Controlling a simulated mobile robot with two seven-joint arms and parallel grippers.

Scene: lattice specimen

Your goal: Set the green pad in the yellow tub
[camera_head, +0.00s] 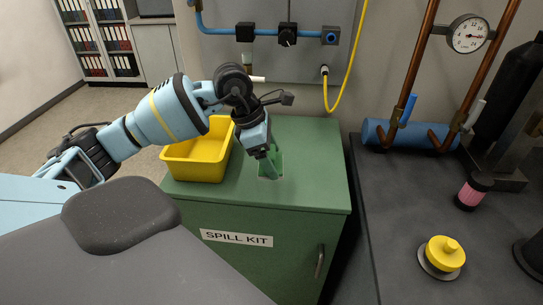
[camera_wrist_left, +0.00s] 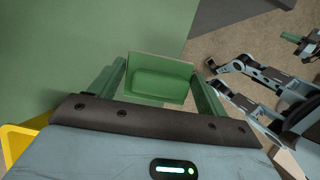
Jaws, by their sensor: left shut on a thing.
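The yellow tub (camera_head: 196,160) stands on the cabinet just left of the gripper, open at the top and partly behind my left arm. Its edge also shows in the left wrist view (camera_wrist_left: 14,142).
The green spill kit cabinet (camera_head: 310,180) has free room on its right side. A blue pipe with valves and a yellow hose (camera_head: 349,75) are on the wall behind. A dark bench at right carries a blue cylinder (camera_head: 400,135), a pink-banded item (camera_head: 473,191) and a yellow knob (camera_head: 445,253).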

